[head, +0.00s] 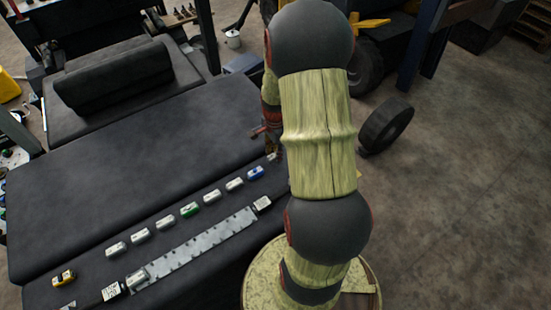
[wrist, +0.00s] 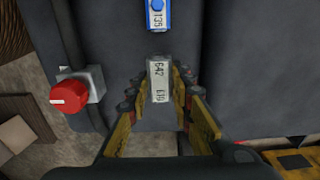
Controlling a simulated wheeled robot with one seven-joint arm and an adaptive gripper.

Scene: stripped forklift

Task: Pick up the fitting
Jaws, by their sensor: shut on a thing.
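In the wrist view a small pale grey fitting (wrist: 158,80) with dark printed digits sits between the two yellow-and-black fingers of my gripper (wrist: 161,72). The fingers are shut on its sides. A blue fitting (wrist: 157,16) with a white label lies just beyond it on the dark surface, apart from my gripper. In the head view the blue fitting (head: 256,173) is at the right end of a row. My gripper (head: 272,150) is mostly hidden behind my arm there, at that end of the row. Whether the held fitting touches the surface, I cannot tell.
Several white fittings (head: 165,222) and a green one (head: 190,210) line the dark bench (head: 110,190), beside a metal rail (head: 195,245). A yellow fitting (head: 64,277) lies front left. A red knob (wrist: 70,95) stands left of my gripper. A loose wheel (head: 386,125) is on the floor.

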